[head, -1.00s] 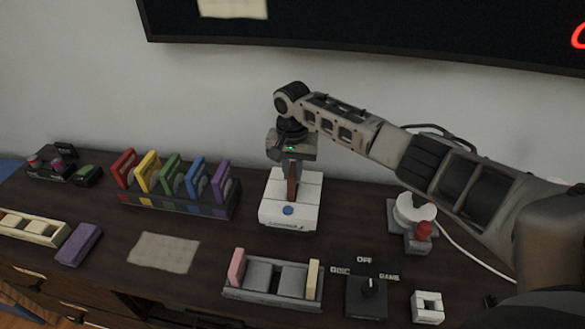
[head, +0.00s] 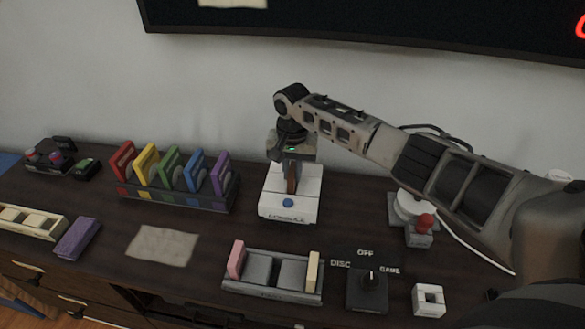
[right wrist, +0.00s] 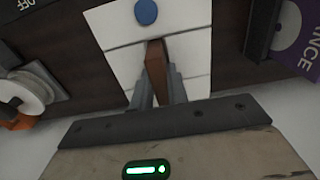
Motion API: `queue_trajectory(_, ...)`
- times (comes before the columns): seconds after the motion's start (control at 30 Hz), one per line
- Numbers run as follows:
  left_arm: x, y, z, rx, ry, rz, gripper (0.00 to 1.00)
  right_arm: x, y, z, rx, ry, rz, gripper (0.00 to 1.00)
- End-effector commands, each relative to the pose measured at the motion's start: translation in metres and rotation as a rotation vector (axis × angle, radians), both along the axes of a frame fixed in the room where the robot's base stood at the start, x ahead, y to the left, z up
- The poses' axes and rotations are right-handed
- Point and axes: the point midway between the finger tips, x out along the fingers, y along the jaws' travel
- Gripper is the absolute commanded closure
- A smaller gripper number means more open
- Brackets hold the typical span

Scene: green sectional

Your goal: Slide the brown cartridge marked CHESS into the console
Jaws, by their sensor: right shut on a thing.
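The brown cartridge (head: 292,181) is held upright between the fingers of my right gripper (head: 291,163). Its lower edge meets the top of the white console (head: 283,212), at the middle. I cannot tell how deep it sits in the slot. In the right wrist view, the cartridge (right wrist: 155,62) shows as a narrow brown edge between the two grey fingers (right wrist: 159,88), over the white console top (right wrist: 115,27). The console has a blue round button on its front part. The CHESS mark is not readable. My left gripper is not in view.
A rack (head: 170,198) of coloured disc cases stands left of the console. In front are a grey holder (head: 262,288) with pink and cream pieces and a DISC/OFF/GAME dial box (head: 367,293). A joystick unit (head: 418,233) stands to the right. A beige cloth (head: 162,245) lies front left.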

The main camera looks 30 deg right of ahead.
Motion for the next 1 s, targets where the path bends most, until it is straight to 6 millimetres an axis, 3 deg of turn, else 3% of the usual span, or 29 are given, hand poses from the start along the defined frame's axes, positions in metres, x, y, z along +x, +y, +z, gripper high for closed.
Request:
queue_trajectory(0.23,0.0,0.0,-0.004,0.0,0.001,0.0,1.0,0.0,0.0,-0.007,0.001,0.001,0.0,1.0)
queue_trajectory(0.27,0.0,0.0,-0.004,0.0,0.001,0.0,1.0,0.0,0.0,-0.007,0.001,0.001,0.0,0.81)
queue_trajectory(0.3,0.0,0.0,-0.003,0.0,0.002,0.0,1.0,0.0,0.0,-0.006,0.001,0.001,0.0,0.7)
queue_trajectory(0.37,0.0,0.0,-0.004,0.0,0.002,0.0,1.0,0.0,0.0,-0.006,0.001,0.001,0.0,0.59)
queue_trajectory(0.73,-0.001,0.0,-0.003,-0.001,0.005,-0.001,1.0,0.0,0.0,-0.005,0.0,0.0,0.0,0.59)
queue_trajectory(0.87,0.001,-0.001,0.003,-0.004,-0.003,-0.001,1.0,0.001,0.0,0.016,0.001,-0.003,0.001,0.59)
queue_trajectory(1.0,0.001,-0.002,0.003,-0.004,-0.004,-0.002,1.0,0.001,0.0,0.049,0.002,-0.005,0.001,0.59)
